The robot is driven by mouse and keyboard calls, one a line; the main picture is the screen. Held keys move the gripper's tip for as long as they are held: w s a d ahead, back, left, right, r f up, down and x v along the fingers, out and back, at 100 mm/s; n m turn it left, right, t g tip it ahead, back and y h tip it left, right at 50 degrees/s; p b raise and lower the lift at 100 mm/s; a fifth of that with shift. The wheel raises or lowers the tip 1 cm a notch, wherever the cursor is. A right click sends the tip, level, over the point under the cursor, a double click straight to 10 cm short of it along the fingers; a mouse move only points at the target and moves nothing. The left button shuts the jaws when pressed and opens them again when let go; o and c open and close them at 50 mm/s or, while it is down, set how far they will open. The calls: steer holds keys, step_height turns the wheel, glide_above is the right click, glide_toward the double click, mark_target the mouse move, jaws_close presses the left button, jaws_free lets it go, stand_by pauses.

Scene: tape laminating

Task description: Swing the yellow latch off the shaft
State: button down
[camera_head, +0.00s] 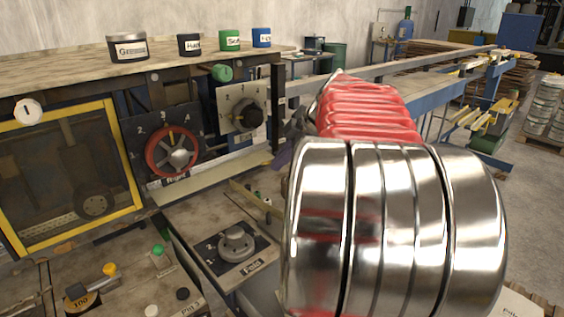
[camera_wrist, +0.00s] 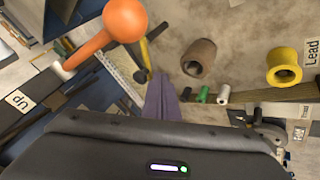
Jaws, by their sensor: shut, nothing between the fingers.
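My gripper (camera_wrist: 162,84) shows in the wrist view as purple fingers pressed together beyond my dark wrist housing, with nothing held. In the head view a small purple part of it (camera_head: 283,158) shows left of my chrome arm, which hides much of the scene. A short hollow yellow cylinder (camera_wrist: 283,67) is at the right of the wrist view, near the Lead label, apart from the fingers. I cannot tell whether it is the yellow latch. No shaft can be clearly made out.
An orange ball knob (camera_wrist: 124,19) and a brown hollow cylinder (camera_wrist: 198,58) are near the fingers in the wrist view. A red-ringed dial (camera_head: 172,153), a yellow-framed window (camera_head: 128,165) and a round knob (camera_head: 236,243) are on the machine. Cans (camera_head: 127,47) stand on top.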

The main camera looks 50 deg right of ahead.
steer(key=shift+w+d, duration=0.15)
steer(key=shift+w, duration=0.7)
steer(key=shift+f, duration=0.1)
steer(key=shift+s+a, duration=0.4)
steer(key=shift+a, duration=0.25)
steer(key=shift+s+a+r, duration=0.15)
steer(key=shift+s+a, duration=0.35)
steer(key=shift+s, duration=0.1)
steer(key=shift+s+a+r, duration=0.15)
steer(key=shift+s+a, duration=0.3)
steer(key=shift+s, duration=0.1)
steer(key=a+v, duration=0.1)
steer(key=v, duration=0.8)
steer(key=shift+s+a, duration=0.1)
